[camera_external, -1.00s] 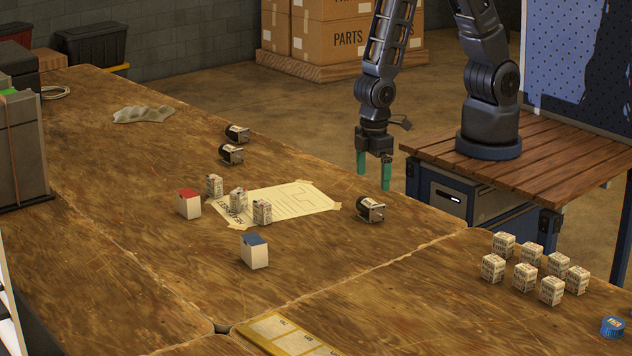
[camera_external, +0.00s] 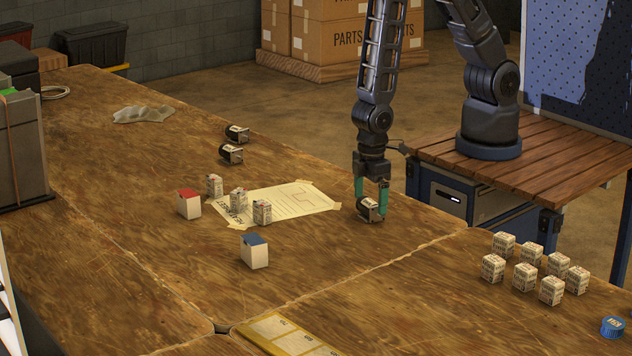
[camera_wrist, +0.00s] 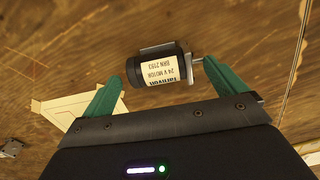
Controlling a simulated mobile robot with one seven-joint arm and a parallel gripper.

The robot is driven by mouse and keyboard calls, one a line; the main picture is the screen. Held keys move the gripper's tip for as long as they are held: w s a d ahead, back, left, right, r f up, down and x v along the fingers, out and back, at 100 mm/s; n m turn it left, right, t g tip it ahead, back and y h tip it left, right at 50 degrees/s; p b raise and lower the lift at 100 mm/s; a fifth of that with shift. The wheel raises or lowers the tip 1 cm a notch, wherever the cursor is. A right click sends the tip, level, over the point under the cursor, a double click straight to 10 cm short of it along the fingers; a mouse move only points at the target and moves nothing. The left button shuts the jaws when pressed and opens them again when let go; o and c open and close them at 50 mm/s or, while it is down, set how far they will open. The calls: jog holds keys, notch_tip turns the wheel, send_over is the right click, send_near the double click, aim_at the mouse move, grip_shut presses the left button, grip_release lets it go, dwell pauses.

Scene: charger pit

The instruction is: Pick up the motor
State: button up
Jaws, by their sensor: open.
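A black motor (camera_external: 370,208) with a pale label lies on its side on the wooden table, right of the taped paper sheet. In the wrist view the motor (camera_wrist: 158,68) lies between the two green fingers, its label reading "24 V MOTOR" and its shaft end near the right finger. My gripper (camera_external: 371,200) is open and low at the motor, fingers pointing down. In the wrist view my gripper (camera_wrist: 162,82) shows a finger toward each end of the motor; I cannot tell whether either touches it. Two more black motors (camera_external: 237,133) (camera_external: 231,154) lie farther back.
Small printed boxes (camera_external: 238,200) stand on and beside the paper sheet (camera_external: 300,200). A red-topped box (camera_external: 188,203) and a blue-topped box (camera_external: 254,251) stand nearby. Several printed boxes (camera_external: 525,278) and a blue round tin (camera_external: 613,327) are at right. Table around the motor is clear.

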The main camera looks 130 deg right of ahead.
aim_at(370, 200)
jog(key=c, duration=1.3)
jog(key=shift+r, duration=0.1)
notch_tip(370, 200, up, 20)
jog(key=shift+f, duration=0.1)
